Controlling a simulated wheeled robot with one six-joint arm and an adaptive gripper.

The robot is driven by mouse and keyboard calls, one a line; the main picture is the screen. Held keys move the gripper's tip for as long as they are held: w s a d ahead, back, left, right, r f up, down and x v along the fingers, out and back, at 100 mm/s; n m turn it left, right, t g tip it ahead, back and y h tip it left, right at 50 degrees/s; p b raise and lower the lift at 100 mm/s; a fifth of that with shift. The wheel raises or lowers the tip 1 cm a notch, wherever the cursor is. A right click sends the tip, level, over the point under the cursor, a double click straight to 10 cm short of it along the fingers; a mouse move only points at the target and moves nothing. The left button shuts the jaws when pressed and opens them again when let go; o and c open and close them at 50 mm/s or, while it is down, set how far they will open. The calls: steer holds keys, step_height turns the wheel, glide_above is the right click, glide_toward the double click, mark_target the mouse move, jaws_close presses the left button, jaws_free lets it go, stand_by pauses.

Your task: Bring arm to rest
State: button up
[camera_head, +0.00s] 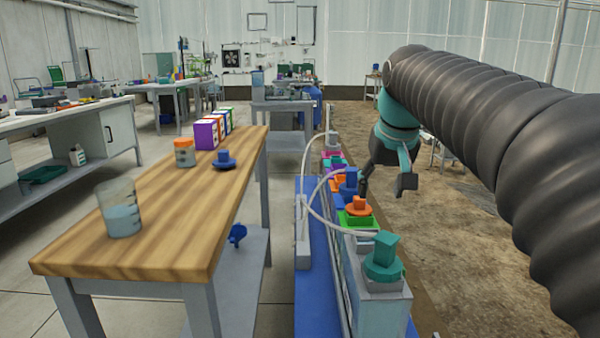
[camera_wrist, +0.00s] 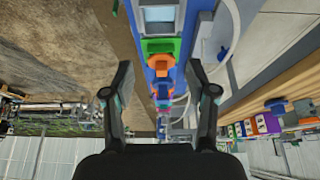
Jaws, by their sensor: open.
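My arm reaches in from the right in the head view, and my gripper (camera_head: 385,185) hangs beside the right edge of the skid row, pointing down. In the wrist view my gripper (camera_wrist: 160,95) shows two dark fingers spread wide with nothing between them in its grasp. Beyond the fingers lies the fertigation skid (camera_wrist: 166,70), with an orange-topped part and a green part. In the head view the skid (camera_head: 320,260) carries a teal cap (camera_head: 383,255), an orange knob (camera_head: 359,206) on a green block, and a blue knob (camera_head: 348,185). Contact between gripper and skid cannot be told.
A wooden bench (camera_head: 160,235) stands left of the skid, with a beaker (camera_head: 120,208), an orange-lidded jar (camera_head: 184,153), a blue knob (camera_head: 225,160) and several coloured boxes (camera_head: 207,133). White hoses (camera_head: 312,195) arch over the skid. Bare soil (camera_head: 480,265) lies to the right.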

steer(key=s+f+p, duration=0.1)
steer(key=s+f, duration=0.7)
steer(key=s, duration=0.3)
steer(key=s+f+p, duration=0.2)
steer(key=s+f, duration=0.6)
steer(key=s, duration=0.4)
steer(key=shift+s+f+t, duration=0.3)
steer(key=shift+f, duration=0.05)
